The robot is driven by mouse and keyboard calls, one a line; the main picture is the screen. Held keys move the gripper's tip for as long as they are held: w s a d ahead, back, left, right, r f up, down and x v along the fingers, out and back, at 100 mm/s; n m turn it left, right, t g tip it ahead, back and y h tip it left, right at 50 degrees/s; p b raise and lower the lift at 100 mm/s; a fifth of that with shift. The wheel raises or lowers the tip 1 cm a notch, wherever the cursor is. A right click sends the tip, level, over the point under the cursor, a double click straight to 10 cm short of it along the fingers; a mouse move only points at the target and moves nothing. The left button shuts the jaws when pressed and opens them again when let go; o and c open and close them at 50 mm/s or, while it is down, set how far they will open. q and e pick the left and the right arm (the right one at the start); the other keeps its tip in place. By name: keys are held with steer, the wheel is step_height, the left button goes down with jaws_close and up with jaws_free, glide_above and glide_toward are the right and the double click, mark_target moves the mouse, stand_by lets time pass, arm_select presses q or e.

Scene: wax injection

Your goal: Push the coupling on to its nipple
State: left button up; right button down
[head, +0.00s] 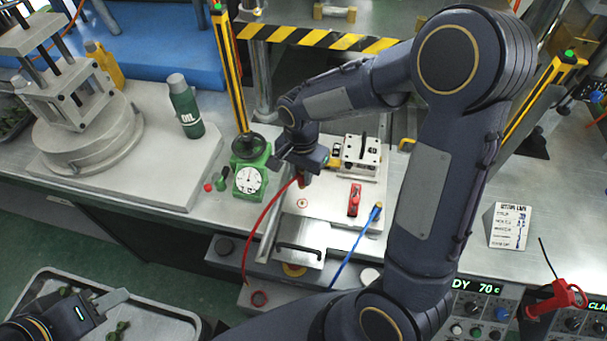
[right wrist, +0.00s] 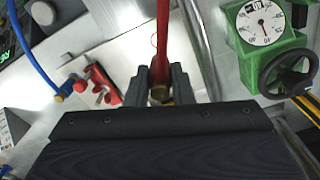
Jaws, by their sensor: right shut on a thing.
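My right gripper (head: 306,172) is shut on the coupling at the end of the red hose (head: 267,217). In the right wrist view the coupling (right wrist: 160,93) is a brass-coloured piece between the two dark fingers (right wrist: 160,88), with the red hose running up from it. In the head view the coupling is mostly hidden by the gripper, left of the metal die block (head: 361,153). I cannot make out the nipple, or whether the coupling touches it. My left gripper (head: 108,302) is at the lower left, over a tray; its jaw opening is unclear.
A blue hose with a brass end (head: 376,209) and a red clamp (head: 354,199) lie right of the red hose. A green dial gauge (head: 248,180) and handwheel stand close on the left. A yellow-black post (head: 230,70) rises behind. A green oil bottle (head: 186,106) stands further left.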

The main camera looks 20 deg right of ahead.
steer(key=shift+f, duration=0.1)
stand_by(0.3)
steer(key=b, duration=0.5)
glide_above(302, 201)
steer(key=shift+f, duration=2.6)
steer(key=shift+f+b, duration=1.35)
steer(key=shift+f, duration=0.05)
steer(key=c, duration=1.2)
jaws_free()
